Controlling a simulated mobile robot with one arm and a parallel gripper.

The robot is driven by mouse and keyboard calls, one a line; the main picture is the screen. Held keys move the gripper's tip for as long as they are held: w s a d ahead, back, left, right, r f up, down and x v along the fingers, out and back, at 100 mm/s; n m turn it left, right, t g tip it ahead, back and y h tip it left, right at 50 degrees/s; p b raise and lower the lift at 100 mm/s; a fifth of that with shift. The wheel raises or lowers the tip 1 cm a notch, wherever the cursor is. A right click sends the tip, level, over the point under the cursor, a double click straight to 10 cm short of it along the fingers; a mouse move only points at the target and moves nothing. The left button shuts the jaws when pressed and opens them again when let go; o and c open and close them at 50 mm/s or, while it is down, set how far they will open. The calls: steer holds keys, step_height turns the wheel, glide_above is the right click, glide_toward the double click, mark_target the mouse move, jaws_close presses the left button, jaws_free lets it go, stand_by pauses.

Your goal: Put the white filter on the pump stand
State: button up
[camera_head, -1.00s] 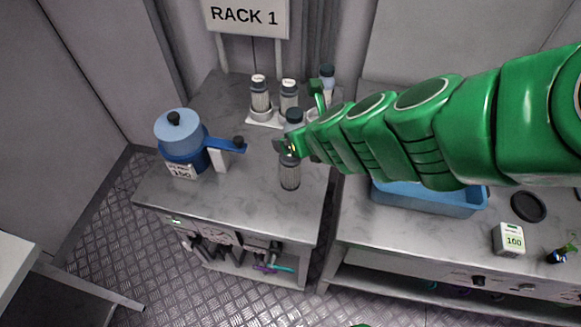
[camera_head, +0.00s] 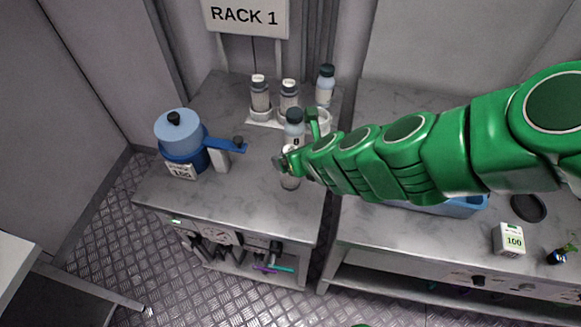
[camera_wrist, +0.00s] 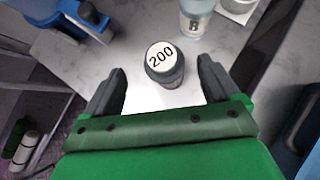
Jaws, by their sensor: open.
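A grey jar with a white top reading 200 (camera_wrist: 162,62) stands upright between the fingertips in the wrist view; I take it to be the white filter, but cannot be sure. My gripper is open around the jar's near side, with gaps to both fingers (camera_wrist: 160,90). Two similar white-topped jars (camera_head: 260,95) (camera_head: 289,95) stand in a white stand (camera_head: 265,121). A white ring-shaped holder (camera_head: 323,119) is partly hidden by my arm. Which one is the pump stand is unclear.
A blue pot (camera_head: 181,138) with a long handle stands at left on the bench (camera_head: 245,195). A dark-capped bottle (camera_head: 294,123) stands just behind the jar, another (camera_head: 325,86) at the back. A blue tray (camera_head: 455,207) and a white box (camera_head: 510,238) are on the right bench.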

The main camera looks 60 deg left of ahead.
steer(key=shift+w+x, duration=0.1)
steer(key=shift+x, duration=1.65)
steer(key=shift+w+x, duration=0.15)
steer(key=shift+x, duration=1.6)
steer(key=shift+f, duration=0.1)
